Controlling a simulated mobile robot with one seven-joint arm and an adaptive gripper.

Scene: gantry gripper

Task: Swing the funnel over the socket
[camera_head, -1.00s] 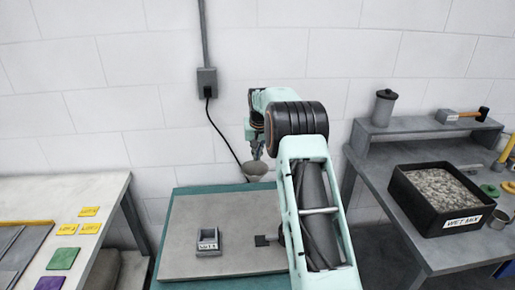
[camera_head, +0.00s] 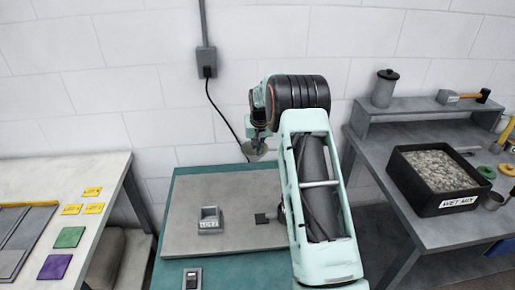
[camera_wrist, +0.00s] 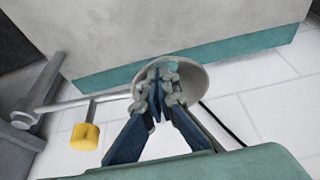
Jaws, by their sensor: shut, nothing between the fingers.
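The funnel (camera_head: 257,152) shows small behind the grey board, beside my arm. In the wrist view it is a round grey bowl (camera_wrist: 198,78) on a thin grey rod (camera_wrist: 85,103) coming from the left. My gripper (camera_wrist: 158,90) is shut, its blue fingers together over the bowl with nothing held. I cannot tell whether the tips touch the bowl. In the head view my gripper (camera_head: 256,138) is just above the funnel, partly hidden by my arm. The small grey labelled box (camera_head: 209,219) on the board may be the socket; its label is unreadable.
A yellow knob (camera_wrist: 85,137) hangs below the rod, left of my gripper. The grey board (camera_head: 185,235) lies on a teal table (camera_head: 165,272). A black tray labelled WET MIX (camera_head: 410,190) stands on the right bench. Coloured tags lie on the left table (camera_head: 25,175).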

